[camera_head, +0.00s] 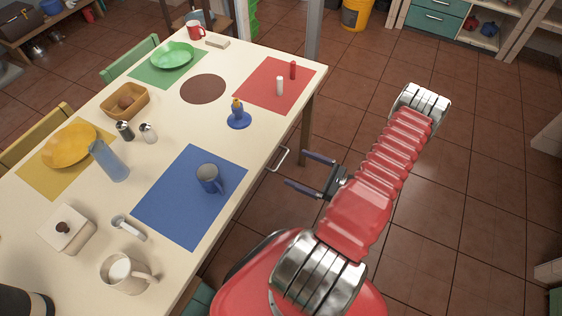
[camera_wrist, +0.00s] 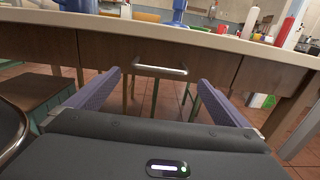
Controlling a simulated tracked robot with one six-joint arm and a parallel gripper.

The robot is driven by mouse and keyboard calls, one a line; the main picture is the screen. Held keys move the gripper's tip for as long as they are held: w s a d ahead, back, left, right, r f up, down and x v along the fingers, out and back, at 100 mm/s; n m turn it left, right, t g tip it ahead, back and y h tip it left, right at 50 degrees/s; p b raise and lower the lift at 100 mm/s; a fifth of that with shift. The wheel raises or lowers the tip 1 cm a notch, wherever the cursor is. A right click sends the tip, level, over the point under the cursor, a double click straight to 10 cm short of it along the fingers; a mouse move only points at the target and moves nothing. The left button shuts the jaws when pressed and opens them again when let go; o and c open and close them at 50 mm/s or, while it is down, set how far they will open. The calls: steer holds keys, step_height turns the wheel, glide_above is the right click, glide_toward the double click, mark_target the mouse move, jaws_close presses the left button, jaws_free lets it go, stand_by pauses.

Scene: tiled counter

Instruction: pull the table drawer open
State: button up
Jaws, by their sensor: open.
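The table drawer (camera_wrist: 205,58) has a brown wooden front under the tabletop, and it looks closed in the wrist view. Its metal bar handle (camera_wrist: 160,70) sits near the middle of the front, and it also shows beside the table edge in the head view (camera_head: 279,159). My gripper (camera_head: 296,170) is open and empty, with its two dark fingers pointing at the table side. In the wrist view the fingers of my gripper (camera_wrist: 160,82) stand left and right of the handle. The handle appears ahead of the fingertips, and no contact shows.
The cream tabletop (camera_head: 130,215) holds a blue mug (camera_head: 209,178) on a blue mat (camera_head: 170,205), a blue candle holder (camera_head: 238,115) and a red mat (camera_head: 262,92) near this edge. Tiled floor right of the table is clear.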

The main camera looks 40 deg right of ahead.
mark_target(282, 160)
steer(key=shift+x, duration=3.9)
steer(key=shift+c, duration=0.3)
